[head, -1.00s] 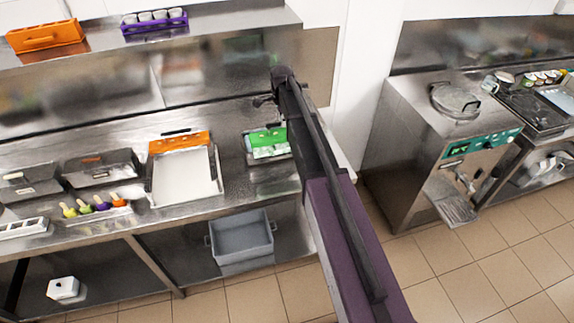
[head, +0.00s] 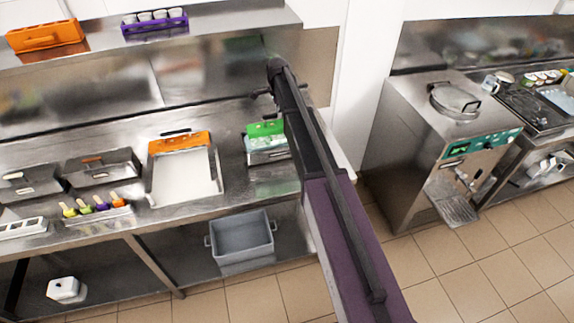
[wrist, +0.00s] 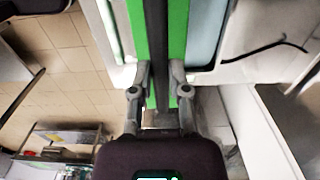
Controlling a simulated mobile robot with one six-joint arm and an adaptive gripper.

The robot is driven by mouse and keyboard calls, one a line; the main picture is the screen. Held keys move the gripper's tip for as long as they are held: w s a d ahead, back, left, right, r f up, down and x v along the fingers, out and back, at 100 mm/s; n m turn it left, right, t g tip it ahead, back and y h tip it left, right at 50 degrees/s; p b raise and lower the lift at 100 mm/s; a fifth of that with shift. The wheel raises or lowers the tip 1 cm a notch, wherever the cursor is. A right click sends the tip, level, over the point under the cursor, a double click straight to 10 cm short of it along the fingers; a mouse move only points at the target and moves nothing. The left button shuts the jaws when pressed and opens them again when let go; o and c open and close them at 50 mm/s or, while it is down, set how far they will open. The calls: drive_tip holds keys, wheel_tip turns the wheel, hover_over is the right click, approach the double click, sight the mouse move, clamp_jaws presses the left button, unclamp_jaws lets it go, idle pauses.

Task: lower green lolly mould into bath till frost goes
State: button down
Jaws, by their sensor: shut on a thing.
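The green lolly mould (head: 266,129) is upright over a small steel bath (head: 268,159) on the bench, left of my arm in the head view. Its pale lower part shows just above or inside the bath's rim; I cannot tell how deep it sits. In the wrist view my gripper (wrist: 160,88) is shut on the mould, whose green top (wrist: 178,30) shows on both sides of a dark bar. A pale blue surface (wrist: 205,35) lies beside it. Frost on the mould is too small to make out.
A steel tray with a white inside (head: 187,178) and an orange piece at its back stands to the left. A grey tub (head: 241,238) sits on the lower shelf. A freezer machine (head: 440,140) stands to the right. Lollies (head: 95,205) lie farther left.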

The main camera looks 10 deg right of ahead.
drive_tip(key=w, duration=0.7)
drive_tip(key=shift+w+a, duration=0.15)
drive_tip(key=shift+a, duration=0.1)
idle(0.5)
drive_tip(key=shift+f+b, duration=0.45)
idle(1.3)
drive_tip(key=shift+f+b, duration=4.8)
